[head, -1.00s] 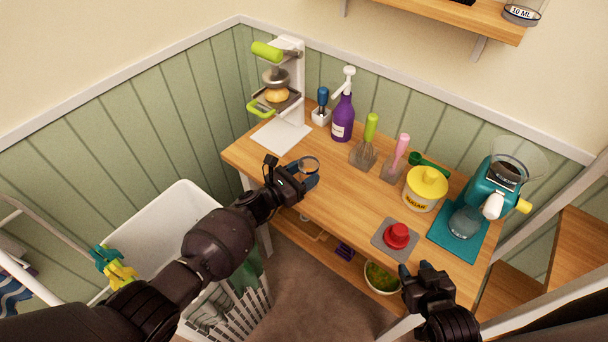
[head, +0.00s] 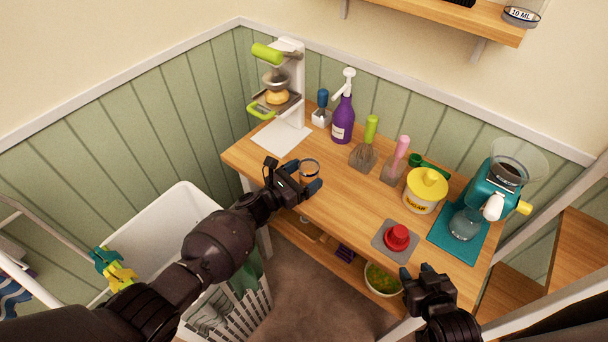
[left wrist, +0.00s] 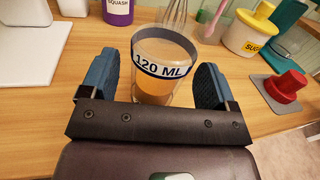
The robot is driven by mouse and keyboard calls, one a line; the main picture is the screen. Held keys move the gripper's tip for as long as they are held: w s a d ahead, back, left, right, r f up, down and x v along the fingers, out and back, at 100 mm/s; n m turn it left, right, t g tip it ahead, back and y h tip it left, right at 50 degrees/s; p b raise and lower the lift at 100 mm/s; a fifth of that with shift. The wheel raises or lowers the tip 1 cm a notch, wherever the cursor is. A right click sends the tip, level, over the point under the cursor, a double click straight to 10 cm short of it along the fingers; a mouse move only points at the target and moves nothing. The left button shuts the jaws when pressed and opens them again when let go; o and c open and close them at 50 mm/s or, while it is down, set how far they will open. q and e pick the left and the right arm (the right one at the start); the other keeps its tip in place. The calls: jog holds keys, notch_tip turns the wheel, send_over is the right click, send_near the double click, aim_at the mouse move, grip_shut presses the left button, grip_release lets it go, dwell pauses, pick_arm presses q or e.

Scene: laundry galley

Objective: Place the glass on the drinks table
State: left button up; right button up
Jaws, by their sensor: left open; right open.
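The glass (head: 309,170) is a clear tumbler with a dark rim; in the left wrist view the glass (left wrist: 163,68) reads "120 ML". It stands upright on the wooden drinks table (head: 335,199), near its front left edge. My left gripper (head: 303,187) is open, with one blue-padded finger on each side of the glass. In the left wrist view a gap shows between the left finger and the glass, and the right finger is close to it. My right gripper (head: 430,280) is open and empty at the table's front right.
A juicer (head: 288,85) stands at the back left. A purple squash bottle (head: 343,118), a whisk (head: 365,150), a yellow sugar pot (head: 425,190), a red item on a grey mat (head: 382,240) and a teal machine (head: 487,190) fill the back and right. A laundry basket (head: 160,215) is left.

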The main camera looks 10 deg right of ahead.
pick_arm(q)
jog(key=v, duration=1.2)
jog(key=shift+p, duration=0.35)
jog(key=shift+a+r, duration=0.1)
jog(key=s+a+f+m+y, duration=0.2)
jog(key=s+a+m+y, duration=0.1)
jog(key=s+a+m, duration=0.2)
jog(key=s+a+f+m+y, duration=0.1)
jog(key=s+a+m+y, duration=0.3)
jog(key=m, duration=0.4)
jog(key=s+a+f+m+y, duration=0.2)
jog(key=s+a+m+y, duration=0.1)
jog(key=s+a+m, duration=0.3)
jog(key=shift+s+a+f+m+y, duration=0.2)
jog(key=shift+s+f+m+y, duration=0.15)
jog(key=shift+s, duration=0.2)
jog(key=s+a+r+m+t+y, duration=0.1)
jog(key=s+a+r+m+y, duration=0.2)
jog(key=a, duration=0.5)
jog(key=s+m+y, duration=0.1)
jog(key=s+m, duration=0.1)
jog(key=m, duration=0.1)
jog(key=shift+r, duration=0.2)
jog(key=shift+m, duration=0.25)
